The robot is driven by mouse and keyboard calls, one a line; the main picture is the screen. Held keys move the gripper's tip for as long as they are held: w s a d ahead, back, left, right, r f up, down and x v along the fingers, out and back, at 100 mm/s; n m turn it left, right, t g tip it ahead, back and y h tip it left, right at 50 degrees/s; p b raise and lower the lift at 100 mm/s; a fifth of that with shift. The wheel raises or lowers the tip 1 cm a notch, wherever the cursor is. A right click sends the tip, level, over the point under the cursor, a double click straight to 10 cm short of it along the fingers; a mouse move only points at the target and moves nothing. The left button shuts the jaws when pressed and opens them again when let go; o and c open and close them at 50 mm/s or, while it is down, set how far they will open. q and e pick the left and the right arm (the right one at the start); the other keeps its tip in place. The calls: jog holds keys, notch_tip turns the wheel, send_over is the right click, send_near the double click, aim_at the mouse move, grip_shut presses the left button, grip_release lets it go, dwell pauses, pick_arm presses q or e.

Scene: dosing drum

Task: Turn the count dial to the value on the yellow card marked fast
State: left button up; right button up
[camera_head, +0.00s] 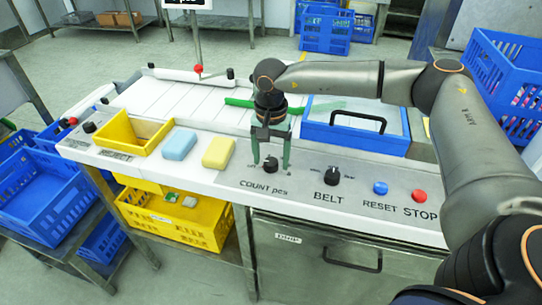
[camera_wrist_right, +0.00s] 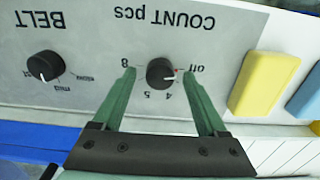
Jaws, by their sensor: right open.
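The count dial (camera_head: 270,164) is a small black knob on the grey panel, above the COUNT pcs label. In the right wrist view the dial (camera_wrist_right: 160,71) has the marks off, 4, 5 and 8 around it; I cannot tell for certain which mark its pointer faces. My right gripper (camera_head: 270,160) is above the dial, pointing down, with its green fingers open on either side of it. In the wrist view the fingertips (camera_wrist_right: 158,73) are apart from the knob, with a gap on both sides. No yellow card marked fast is readable. My left gripper is not in view.
The BELT dial (camera_head: 332,175), the blue reset button (camera_head: 380,188) and the red stop button (camera_head: 419,196) lie right of the count dial. A yellow block (camera_head: 218,153) and blue block (camera_head: 179,145) lie left. A cut-off sign (camera_head: 188,4) shows pcs.

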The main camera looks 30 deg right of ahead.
grip_shut()
dwell(0.4)
jog(key=shift+m, duration=1.4)
jog(key=m, duration=0.4)
jog(key=shift+m+p, duration=0.3)
jog(key=shift+p, duration=0.1)
jog(key=m, duration=0.4)
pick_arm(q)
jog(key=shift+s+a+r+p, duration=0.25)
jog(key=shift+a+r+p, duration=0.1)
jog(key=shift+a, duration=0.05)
pick_arm(e)
jog(key=shift+m, duration=2.1)
jog(key=shift+r, duration=0.1)
